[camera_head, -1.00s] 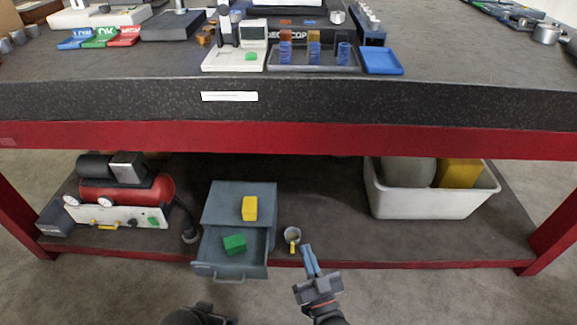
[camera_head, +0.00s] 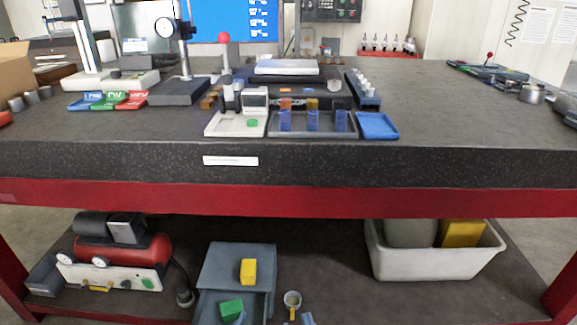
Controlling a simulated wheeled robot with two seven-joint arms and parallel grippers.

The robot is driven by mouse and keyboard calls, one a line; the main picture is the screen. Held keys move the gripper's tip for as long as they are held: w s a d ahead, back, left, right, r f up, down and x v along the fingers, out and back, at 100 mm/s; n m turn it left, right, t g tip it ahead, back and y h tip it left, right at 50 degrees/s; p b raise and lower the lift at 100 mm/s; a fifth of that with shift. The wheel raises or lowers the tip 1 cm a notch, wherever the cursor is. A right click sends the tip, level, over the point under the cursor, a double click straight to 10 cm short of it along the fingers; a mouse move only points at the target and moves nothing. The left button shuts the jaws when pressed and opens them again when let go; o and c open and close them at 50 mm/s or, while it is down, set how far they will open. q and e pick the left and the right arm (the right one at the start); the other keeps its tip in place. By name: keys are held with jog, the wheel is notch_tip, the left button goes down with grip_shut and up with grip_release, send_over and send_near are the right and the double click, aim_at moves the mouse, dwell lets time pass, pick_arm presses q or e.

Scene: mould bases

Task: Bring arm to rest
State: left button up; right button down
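My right gripper (camera_head: 307,318) shows only as a bluish fingertip at the bottom edge, just below and right of a small cup; the rest is cut off. A small bluish piece at the bottom edge in front of the drawer may be a fingertip of my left gripper (camera_head: 240,318). Neither gripper's opening can be judged. The yellow block (camera_head: 248,271) sits on top of the grey drawer cabinet (camera_head: 222,262). The green block (camera_head: 232,308) is in its open drawer. The cup (camera_head: 292,300) with a yellow handle stands on the lower shelf, right of the cabinet.
The red-edged workbench (camera_head: 420,200) spans the view above the lower shelf. A red compressor (camera_head: 130,250) stands left on the shelf and a white bin (camera_head: 435,262) stands right. Shelf space between cup and bin is clear. The benchtop holds a blue tray (camera_head: 378,127) and instruments.

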pick_arm(q)
jog(key=r, duration=0.1)
jog(key=d+r+t+p, duration=0.1)
jog(key=r+h, duration=0.1)
jog(key=shift+s+d+r+t, duration=0.1)
jog(key=shift+s+d+t, duration=0.1)
jog(key=shift+d+t, duration=0.2)
